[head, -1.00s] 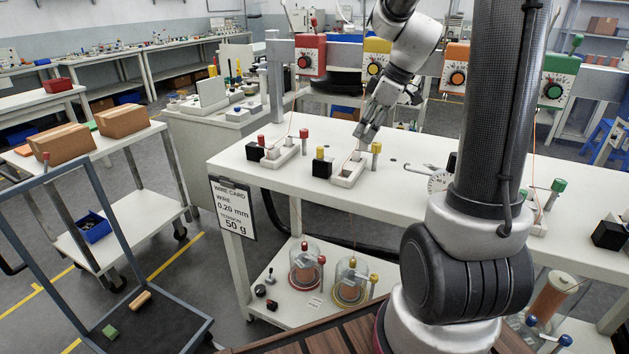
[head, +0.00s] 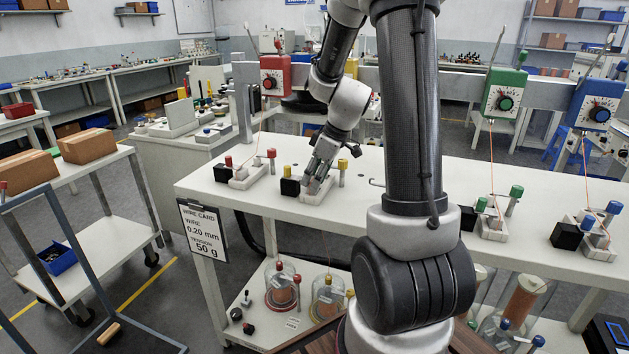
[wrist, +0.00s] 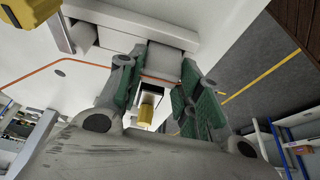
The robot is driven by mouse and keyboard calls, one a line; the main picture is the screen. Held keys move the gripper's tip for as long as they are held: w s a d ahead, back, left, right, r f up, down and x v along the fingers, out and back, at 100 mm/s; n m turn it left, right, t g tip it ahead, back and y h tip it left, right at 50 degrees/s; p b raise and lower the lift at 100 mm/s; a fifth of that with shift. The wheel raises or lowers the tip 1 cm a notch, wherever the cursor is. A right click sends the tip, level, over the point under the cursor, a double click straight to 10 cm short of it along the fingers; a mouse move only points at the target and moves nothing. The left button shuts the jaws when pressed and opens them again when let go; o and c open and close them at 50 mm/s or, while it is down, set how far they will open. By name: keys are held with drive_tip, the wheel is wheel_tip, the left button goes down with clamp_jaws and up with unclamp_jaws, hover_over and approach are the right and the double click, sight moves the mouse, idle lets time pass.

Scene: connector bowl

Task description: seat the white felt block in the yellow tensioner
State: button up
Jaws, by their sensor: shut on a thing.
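The yellow tensioner's white base (head: 311,197) stands on the long white table, with a yellow-topped post (head: 342,172) and a black block with a yellow knob (head: 289,186) beside it. My gripper (head: 317,180) reaches down over this base. In the wrist view, its green-padded fingers (wrist: 157,82) are shut on the white felt block (wrist: 163,60). The block is close to the white base (wrist: 130,22); whether it is seated there is unclear. An orange wire (wrist: 75,64) runs across near the fingertips. The yellow knob (wrist: 148,108) shows between the fingers.
The red tensioner's base (head: 248,178) stands to the left, with its red dial box (head: 275,76) above. Green (head: 492,226) and blue (head: 590,240) stations stand to the right. A wire card (head: 208,230) hangs at the table front. Glass-covered spools sit on the lower shelf.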

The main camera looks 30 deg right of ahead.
drive_tip(key=shift+f, duration=0.5)
drive_tip(key=shift+f, duration=0.15)
drive_tip(key=o, duration=0.8)
drive_tip(key=v, duration=1.2)
drive_tip(key=s+a+r+m+h, duration=0.1)
drive_tip(key=s+a+r+m, duration=0.1)
drive_tip(key=s, duration=0.7)
drive_tip(key=s+a+r+m+h, duration=0.1)
drive_tip(key=s+a+r+m, duration=0.2)
drive_tip(key=s, duration=0.7)
drive_tip(key=shift+s+a+m+t+h, duration=0.3)
drive_tip(key=shift+a+m+h, duration=0.1)
drive_tip(key=shift+a+m, duration=1.1)
